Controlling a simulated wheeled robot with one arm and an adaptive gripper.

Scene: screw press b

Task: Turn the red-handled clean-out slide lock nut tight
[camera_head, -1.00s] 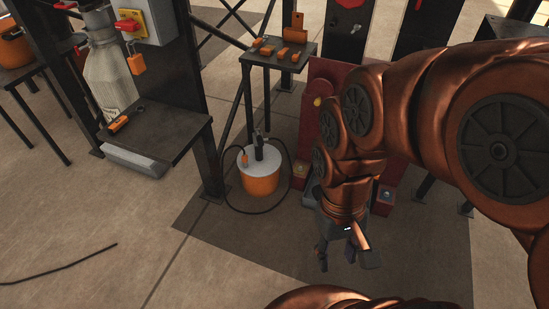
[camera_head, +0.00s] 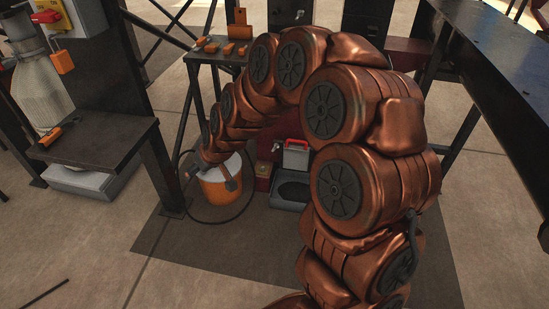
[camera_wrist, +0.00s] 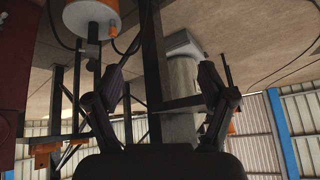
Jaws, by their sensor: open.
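A grey plate with a red handle (camera_head: 295,148) stands low behind my arm in the head view, just behind a dark open tray (camera_head: 290,192). I cannot make out a lock nut there, and my arm hides much of the press around it. No red handle shows in that view.
The bucket (camera_head: 222,186) with its hose stands close to my gripper; it also shows in the wrist view (camera_wrist: 92,13). A small table with orange blocks (camera_head: 222,49) is behind. A dark bench (camera_head: 100,143) is at left, a dark table (camera_head: 490,45) at right.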

